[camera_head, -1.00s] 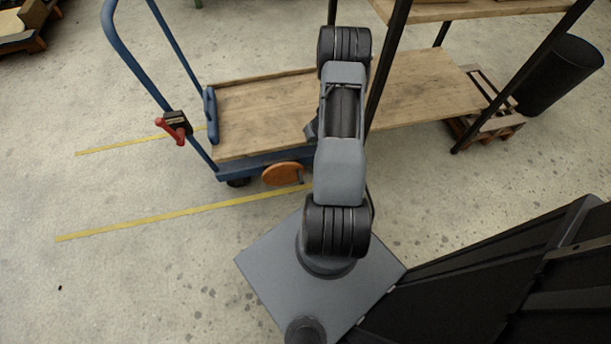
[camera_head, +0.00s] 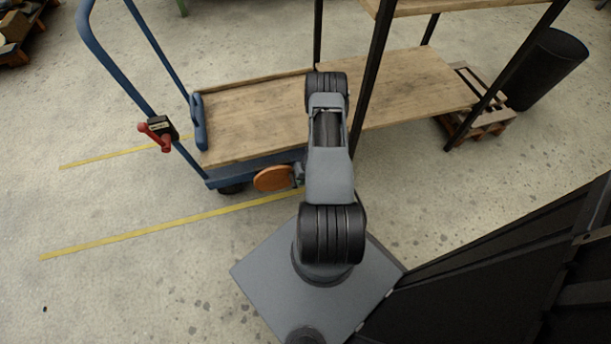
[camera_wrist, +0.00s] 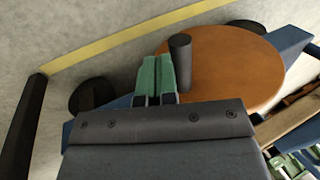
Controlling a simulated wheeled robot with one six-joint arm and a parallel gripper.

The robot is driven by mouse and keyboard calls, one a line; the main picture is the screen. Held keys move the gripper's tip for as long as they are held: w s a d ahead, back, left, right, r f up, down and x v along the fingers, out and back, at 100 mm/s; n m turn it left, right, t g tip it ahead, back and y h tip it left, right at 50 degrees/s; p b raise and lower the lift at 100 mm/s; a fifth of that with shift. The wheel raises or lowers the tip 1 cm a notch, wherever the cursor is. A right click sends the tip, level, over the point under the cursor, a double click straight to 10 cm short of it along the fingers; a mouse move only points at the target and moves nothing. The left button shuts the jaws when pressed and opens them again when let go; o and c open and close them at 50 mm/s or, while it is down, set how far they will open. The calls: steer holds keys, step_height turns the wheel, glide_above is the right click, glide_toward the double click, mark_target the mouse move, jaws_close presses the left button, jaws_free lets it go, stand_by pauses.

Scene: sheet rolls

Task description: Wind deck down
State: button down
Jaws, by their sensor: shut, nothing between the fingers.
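The cart's wooden deck (camera_head: 250,115) lies flat on a blue frame in the head view. An orange round handwheel (camera_head: 272,179) is on the frame's near side. In the wrist view the handwheel (camera_wrist: 235,65) fills the upper right, and a dark upright knob (camera_wrist: 180,62) stands near its left edge. My gripper (camera_wrist: 157,75) has green fingers, shut and empty, just left of the knob. I cannot tell whether they touch it. In the head view my arm hides part of the deck and the gripper is mostly hidden.
A red-handled lever (camera_head: 155,133) is on the cart's blue push handle (camera_head: 105,60). A pallet (camera_head: 480,115) and a black bin (camera_head: 545,68) are beyond. Floor with yellow lines (camera_head: 150,228) is clear at left.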

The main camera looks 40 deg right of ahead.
steer(key=b+x, duration=0.1)
steer(key=x, duration=0.2)
steer(key=shift+a, duration=0.2)
steer(key=shift+d, duration=0.15)
